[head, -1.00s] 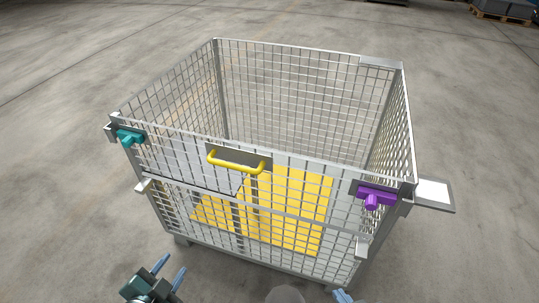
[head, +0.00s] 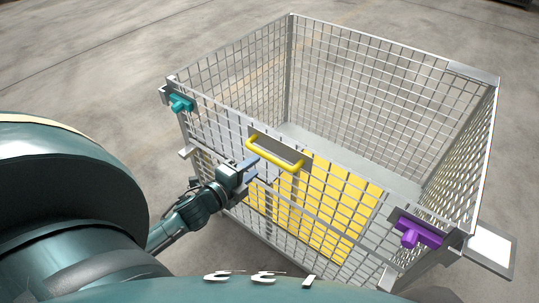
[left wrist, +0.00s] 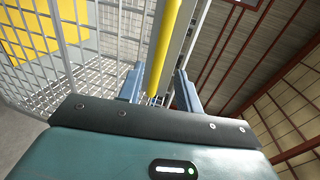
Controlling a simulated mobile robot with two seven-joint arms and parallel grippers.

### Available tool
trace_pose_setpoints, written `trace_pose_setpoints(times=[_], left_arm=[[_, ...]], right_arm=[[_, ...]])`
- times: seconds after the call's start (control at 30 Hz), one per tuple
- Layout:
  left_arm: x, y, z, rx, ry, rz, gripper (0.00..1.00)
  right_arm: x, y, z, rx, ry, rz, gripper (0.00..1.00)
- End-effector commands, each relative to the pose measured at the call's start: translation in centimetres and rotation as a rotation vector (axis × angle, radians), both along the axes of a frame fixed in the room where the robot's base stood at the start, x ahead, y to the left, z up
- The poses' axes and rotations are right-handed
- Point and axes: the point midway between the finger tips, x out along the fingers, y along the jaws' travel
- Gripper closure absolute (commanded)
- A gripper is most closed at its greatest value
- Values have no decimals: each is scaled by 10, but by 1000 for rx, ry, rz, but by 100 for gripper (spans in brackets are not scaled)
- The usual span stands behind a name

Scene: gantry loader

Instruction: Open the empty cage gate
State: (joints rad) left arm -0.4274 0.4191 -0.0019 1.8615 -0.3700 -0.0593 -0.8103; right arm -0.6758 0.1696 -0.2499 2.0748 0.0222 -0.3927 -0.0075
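The wire mesh cage (head: 375,45) stands on the floor with nothing loose inside. Its front gate (head: 222,128) is upright and closed. It carries a yellow bar handle (head: 272,154) on a grey plate. A teal latch (head: 180,103) sits at its left top corner and a purple latch (head: 417,232) at its right top corner. My left gripper (head: 258,168) is in front of the gate, just below the left part of the handle. In the left wrist view, its blue fingers (left wrist: 158,90) are apart, with the yellow handle (left wrist: 163,50) lined up between them; contact cannot be told. My right gripper is out of view.
A yellow panel (head: 350,205) shows behind the front mesh. A flat plate (head: 490,248) juts out at the cage's right side. The concrete floor (head: 110,60) left of and behind the cage is clear.

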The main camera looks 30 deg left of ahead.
Motion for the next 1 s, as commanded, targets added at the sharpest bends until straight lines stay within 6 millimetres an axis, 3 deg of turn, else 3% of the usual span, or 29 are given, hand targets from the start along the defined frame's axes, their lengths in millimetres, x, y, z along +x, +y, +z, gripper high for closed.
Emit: trace_pose_setpoints(times=[0.2, 0.4, 0.8, 1.0], left_arm=[[43, -3, -8, -1, -1, 1, 65], [65, -5, -14, -2, 0, 1, 65], [71, -6, -15, -3, 1, 1, 65], [71, -6, -15, -3, 1, 1, 81]], right_arm=[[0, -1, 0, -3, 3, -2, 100], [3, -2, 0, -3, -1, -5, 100], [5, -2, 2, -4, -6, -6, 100], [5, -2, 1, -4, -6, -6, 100]])
